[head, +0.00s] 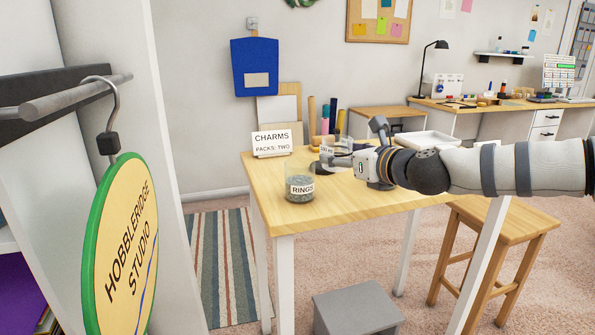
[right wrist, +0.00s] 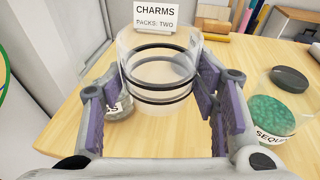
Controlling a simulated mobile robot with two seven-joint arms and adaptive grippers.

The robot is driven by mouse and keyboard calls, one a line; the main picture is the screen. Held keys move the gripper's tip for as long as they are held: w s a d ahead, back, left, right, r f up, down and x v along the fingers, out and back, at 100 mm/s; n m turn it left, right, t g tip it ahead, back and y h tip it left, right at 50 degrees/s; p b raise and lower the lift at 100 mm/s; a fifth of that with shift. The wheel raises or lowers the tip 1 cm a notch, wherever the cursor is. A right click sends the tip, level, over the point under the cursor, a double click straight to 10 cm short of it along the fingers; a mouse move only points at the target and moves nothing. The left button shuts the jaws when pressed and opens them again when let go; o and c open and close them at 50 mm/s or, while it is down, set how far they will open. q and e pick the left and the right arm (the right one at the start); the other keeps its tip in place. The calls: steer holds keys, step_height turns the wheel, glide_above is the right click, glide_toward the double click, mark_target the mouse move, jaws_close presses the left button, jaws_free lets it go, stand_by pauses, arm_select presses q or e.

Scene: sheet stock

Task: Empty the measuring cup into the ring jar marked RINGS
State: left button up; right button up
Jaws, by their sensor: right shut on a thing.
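My right gripper (head: 350,161) reaches in from the right over the table. In the right wrist view its purple pads are shut on a clear cup with two dark bands (right wrist: 160,98), taken as the measuring cup. The cup looks roughly upright; I cannot make out any contents. The RINGS jar (head: 300,185), clear with grey-green contents, stands near the table's front left, to the left of the gripper. In the right wrist view the jar (right wrist: 122,109) is partly hidden behind the left finger and the cup. My left gripper is out of view.
A jar of green sequins (right wrist: 275,107) stands right of the cup in the wrist view, a dark lid (right wrist: 291,79) by it. A CHARMS sign (head: 272,142) stands at the table's left back. A white tray (head: 428,141) lies behind my arm. The table front (head: 355,198) is clear.

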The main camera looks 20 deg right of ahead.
steer(key=shift+r, duration=0.3)
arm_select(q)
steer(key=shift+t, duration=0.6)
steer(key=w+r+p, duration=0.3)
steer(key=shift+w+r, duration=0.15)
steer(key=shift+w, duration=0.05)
arm_select(e)
steer(key=s+d+r, duration=0.2)
steer(key=d+r, duration=0.3)
steer(key=shift+d, duration=0.25)
